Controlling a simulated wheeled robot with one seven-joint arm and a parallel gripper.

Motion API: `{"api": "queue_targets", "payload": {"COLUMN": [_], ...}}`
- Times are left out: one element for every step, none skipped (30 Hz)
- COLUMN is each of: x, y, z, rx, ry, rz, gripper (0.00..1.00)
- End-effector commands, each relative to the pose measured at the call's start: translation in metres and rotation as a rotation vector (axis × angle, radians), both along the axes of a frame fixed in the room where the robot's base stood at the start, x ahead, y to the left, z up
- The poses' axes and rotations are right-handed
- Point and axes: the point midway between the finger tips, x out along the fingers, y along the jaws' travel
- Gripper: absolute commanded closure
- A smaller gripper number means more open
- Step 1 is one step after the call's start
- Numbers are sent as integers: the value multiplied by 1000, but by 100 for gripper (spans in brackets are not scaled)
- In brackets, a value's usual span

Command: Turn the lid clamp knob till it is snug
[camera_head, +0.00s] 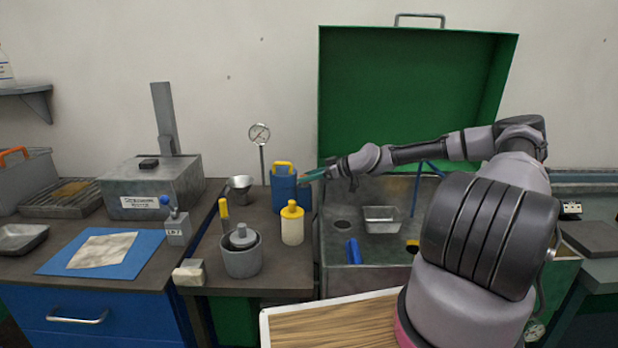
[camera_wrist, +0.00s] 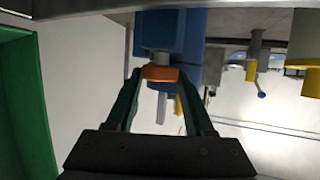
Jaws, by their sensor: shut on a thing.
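My gripper (camera_head: 314,175) reaches left from the arm, beside the upper right of a blue can (camera_head: 284,190) with a yellow handle. In the wrist view my gripper's teal fingers (camera_wrist: 160,78) are shut on a small orange piece (camera_wrist: 160,73). It sits at the end of a short grey stem, in front of blue bodies (camera_wrist: 160,30). I take the orange piece for the clamp knob, but no label shows this. In the head view it is hidden or too small to see. How tight it is cannot be seen.
The green lid (camera_head: 410,100) stands upright behind my arm, over a basin with a metal tray (camera_head: 382,219). A yellow bottle (camera_head: 292,224), a grey pot (camera_head: 242,258) and a dial gauge (camera_head: 260,134) are near the blue can. A grey box (camera_head: 150,188) stands farther left.

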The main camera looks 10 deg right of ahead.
Motion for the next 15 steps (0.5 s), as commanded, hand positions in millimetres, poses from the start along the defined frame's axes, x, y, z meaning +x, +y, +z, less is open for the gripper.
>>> {"api": "queue_targets", "payload": {"x": [-1, -1, -2, -2, -3, -3, -3, -3, -4, -4, -4, -4, -4, -4, -4], "y": [2, 2, 2, 3, 3, 4, 4, 5, 5, 5, 5, 4, 4, 4, 3], "z": [0, 0, 0, 0, 0, 0, 0, 0, 0, 0, 0, 0, 0, 0, 0], "rx": [-6, -7, -7, -7, -7, -5, -5, -5, -3, -4, -3, -2, -1, -2, 0], "ry": [0, -2, -2, -1, -1, -1, 0, 0, 1, 0, 1, 1, 0, -1, 1], "rz": [-18, -34, -57, -74, -92, -115, -132, -148, -167, -181, -193, -208, -215, -222, -230], "gripper": [100, 100, 100, 100, 100, 100, 100, 100, 100, 100, 100, 100, 100, 100, 100]}}
